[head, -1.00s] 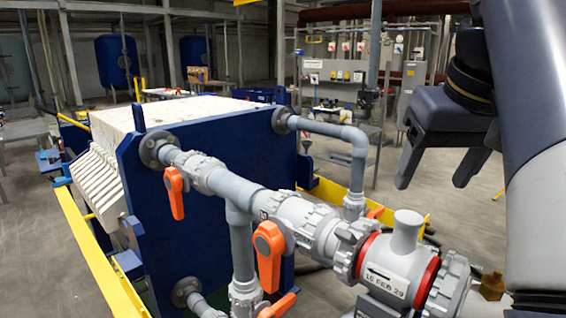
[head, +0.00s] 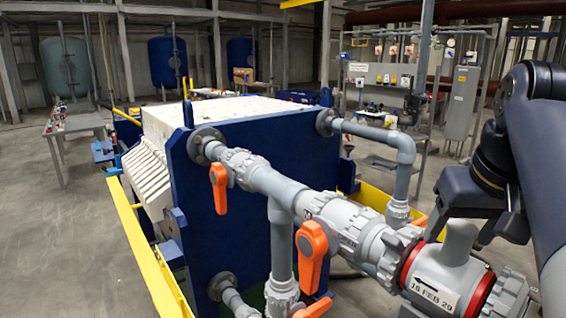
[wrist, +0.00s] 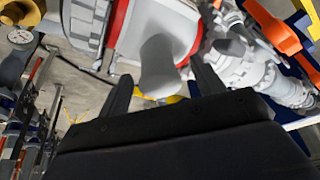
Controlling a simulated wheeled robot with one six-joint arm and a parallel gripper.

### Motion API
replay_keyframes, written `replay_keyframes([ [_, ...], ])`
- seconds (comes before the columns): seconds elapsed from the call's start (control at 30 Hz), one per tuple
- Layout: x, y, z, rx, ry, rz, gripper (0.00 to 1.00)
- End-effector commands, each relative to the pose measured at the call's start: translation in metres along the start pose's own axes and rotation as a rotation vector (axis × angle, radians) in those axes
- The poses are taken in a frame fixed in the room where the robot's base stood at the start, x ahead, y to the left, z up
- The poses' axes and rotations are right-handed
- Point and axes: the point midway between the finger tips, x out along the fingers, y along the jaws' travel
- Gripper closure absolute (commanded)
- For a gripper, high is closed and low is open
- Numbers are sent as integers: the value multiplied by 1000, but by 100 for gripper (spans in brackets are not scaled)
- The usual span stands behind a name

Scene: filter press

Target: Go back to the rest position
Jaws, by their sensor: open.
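My gripper (head: 462,228) is at the right of the head view, dark, with its fingers hanging down behind the grey pipe's upright stub (head: 459,243). The stub hides part of one finger. In the wrist view my gripper (wrist: 160,85) is open, its two fingers apart and nothing held between them. The stub (wrist: 157,65) shows between the fingers in that picture, beyond them; I cannot tell the exact gap. My arm link fills the right edge of the head view.
The grey pipe with red rings (head: 411,262) and orange valve handles (head: 311,250) runs close in front. The blue press plate (head: 240,215) and yellow rail (head: 150,260) stand to the left. Open floor (head: 60,240) lies at the far left.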

Motion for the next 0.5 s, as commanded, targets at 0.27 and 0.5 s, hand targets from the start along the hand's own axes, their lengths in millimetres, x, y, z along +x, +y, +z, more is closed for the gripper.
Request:
replay_keyframes([
  [0.27, -16, 0, -6, 0, 3, 1, 36],
  [0.5, -16, 0, -6, 0, 3, 1, 36],
])
